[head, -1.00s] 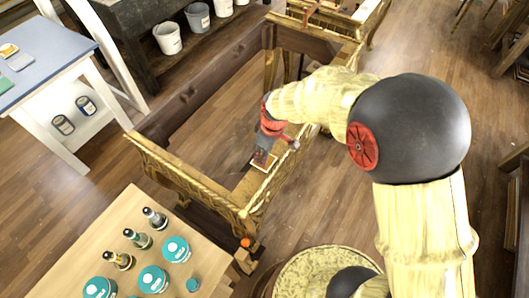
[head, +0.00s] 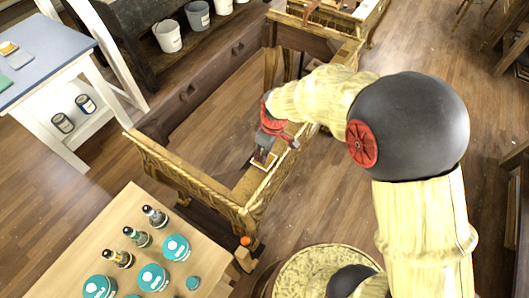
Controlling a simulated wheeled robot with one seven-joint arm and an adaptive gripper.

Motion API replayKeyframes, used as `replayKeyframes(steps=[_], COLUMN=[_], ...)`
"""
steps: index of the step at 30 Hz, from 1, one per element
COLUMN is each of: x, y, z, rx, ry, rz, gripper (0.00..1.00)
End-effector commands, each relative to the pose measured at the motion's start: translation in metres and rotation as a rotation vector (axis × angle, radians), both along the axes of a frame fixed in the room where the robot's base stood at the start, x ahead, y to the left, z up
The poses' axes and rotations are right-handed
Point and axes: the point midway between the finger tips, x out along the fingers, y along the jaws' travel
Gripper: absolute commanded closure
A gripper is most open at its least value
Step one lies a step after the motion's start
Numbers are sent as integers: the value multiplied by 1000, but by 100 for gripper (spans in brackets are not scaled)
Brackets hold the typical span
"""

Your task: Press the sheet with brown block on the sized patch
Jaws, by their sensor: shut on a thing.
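My gripper (head: 263,157) points down at the near right corner of the gilt console frame (head: 190,178). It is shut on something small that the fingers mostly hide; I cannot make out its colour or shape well. Just under the fingertips, a small pale square with a light border (head: 257,166) lies on the frame's top rail. I cannot tell whether this is the sheet, the sized patch, or one on the other. The fingertips look very close to it or touching; the gap cannot be judged.
A wooden table (head: 215,268) at the front left carries dropper bottles (head: 137,237) and teal-lidded jars (head: 176,248). A round speckled stool top (head: 322,268) is at the bottom. A blue-topped table (head: 45,55) stands at left. The console's middle is open to the floor.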

Motion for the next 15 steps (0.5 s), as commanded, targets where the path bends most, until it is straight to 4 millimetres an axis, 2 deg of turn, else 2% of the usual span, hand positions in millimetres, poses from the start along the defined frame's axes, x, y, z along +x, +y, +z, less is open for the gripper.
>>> replayKeyframes(steps=[15], x=[0], y=[0], z=[-6], rx=[0], ry=[0], rz=[0], gripper=[94])
